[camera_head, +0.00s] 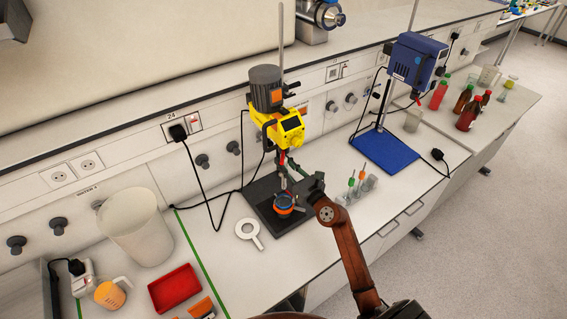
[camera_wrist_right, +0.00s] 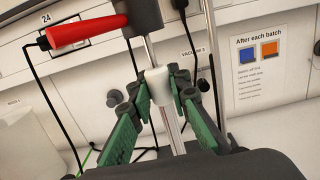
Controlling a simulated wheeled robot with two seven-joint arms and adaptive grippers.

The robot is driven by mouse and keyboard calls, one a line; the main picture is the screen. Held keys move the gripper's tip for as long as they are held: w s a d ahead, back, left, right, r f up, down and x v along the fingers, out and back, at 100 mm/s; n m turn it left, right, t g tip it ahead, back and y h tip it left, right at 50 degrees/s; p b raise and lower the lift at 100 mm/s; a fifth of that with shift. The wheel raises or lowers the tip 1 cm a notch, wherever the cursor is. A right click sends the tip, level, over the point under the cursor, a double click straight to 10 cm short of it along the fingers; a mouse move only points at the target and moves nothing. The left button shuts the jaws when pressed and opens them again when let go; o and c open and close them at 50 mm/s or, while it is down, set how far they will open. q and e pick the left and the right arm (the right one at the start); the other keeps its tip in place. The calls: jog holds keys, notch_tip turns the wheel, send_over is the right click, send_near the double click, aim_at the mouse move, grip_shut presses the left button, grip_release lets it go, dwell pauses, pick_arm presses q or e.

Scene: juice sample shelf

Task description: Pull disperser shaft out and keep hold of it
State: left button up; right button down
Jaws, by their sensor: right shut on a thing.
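The yellow disperser (camera_head: 284,128) with a grey motor hangs on an upright stand rod above a black base plate (camera_head: 261,217). My right gripper (camera_head: 293,178) is below the yellow head. In the right wrist view its green fingers (camera_wrist_right: 157,98) are shut on the white collar (camera_wrist_right: 158,86) of the disperser shaft (camera_wrist_right: 172,128). The bright metal shaft runs above and below the collar, its top close under the dark housing (camera_wrist_right: 143,14); I cannot tell whether it is joined there. A blue and orange vessel (camera_head: 283,204) stands below the gripper. My left gripper is not in view.
A red handle (camera_wrist_right: 92,32) sticks out left of the housing. A blue stirrer (camera_head: 416,62) and small orange- and green-topped items (camera_head: 357,187) stand to the right. A white ring tool (camera_head: 249,233), red tray (camera_head: 175,288) and large beaker (camera_head: 135,228) are left.

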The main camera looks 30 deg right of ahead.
aim_at(283, 185)
jog(key=shift+f, duration=0.15)
jog(key=shift+f+b, duration=1.45)
jog(key=shift+f, duration=0.3)
